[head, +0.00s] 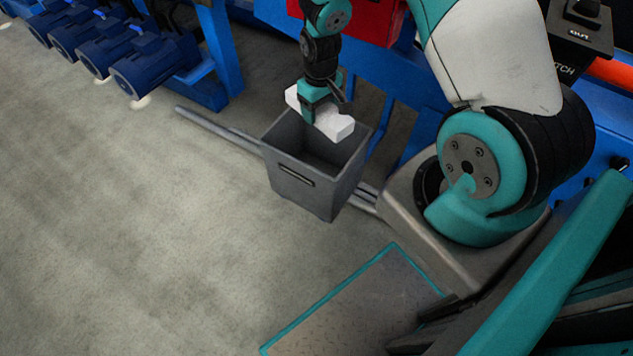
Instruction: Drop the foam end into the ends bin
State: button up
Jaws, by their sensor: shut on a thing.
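The foam end is a white block (335,125) in the head view, near the top middle. My gripper (312,108) points down and is shut on it around its middle, with the block sticking out on both sides. The ends bin is a grey open-topped box (290,178) standing on the floor, with a dark slot on its front wall. The foam end appears over the bin's opening, overlapping its back rim in the picture. The exact height above the rim is hard to tell. The part of the bin I can see inside looks empty and dark.
A blue machine frame (414,75) stands behind the bin, with a red box (372,22) on it. Several blue motors (150,68) line the upper left. A metal rail (215,128) runs along the floor behind the bin. The floor at left is clear.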

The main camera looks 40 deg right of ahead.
jog(key=shift+w+d+f+b, duration=0.15)
jog(key=shift+d+f+b, duration=0.3)
jog(key=shift+b, duration=0.3)
jog(key=shift+w+d+f+b, duration=0.1)
jog(key=shift+d+f+b, duration=0.1)
jog(key=shift+f+b, duration=0.4)
notch_tip(320, 180, down, 6)
jog(key=b, duration=0.5)
jog(key=shift+r+b, duration=0.2)
jog(key=shift+b, duration=0.2)
jog(key=o, duration=1)
jog(key=shift+r, duration=0.1)
notch_tip(320, 180, up, 17)
jog(key=p, duration=0.5)
jog(key=shift+r, duration=0.15)
jog(key=shift+a, duration=0.1)
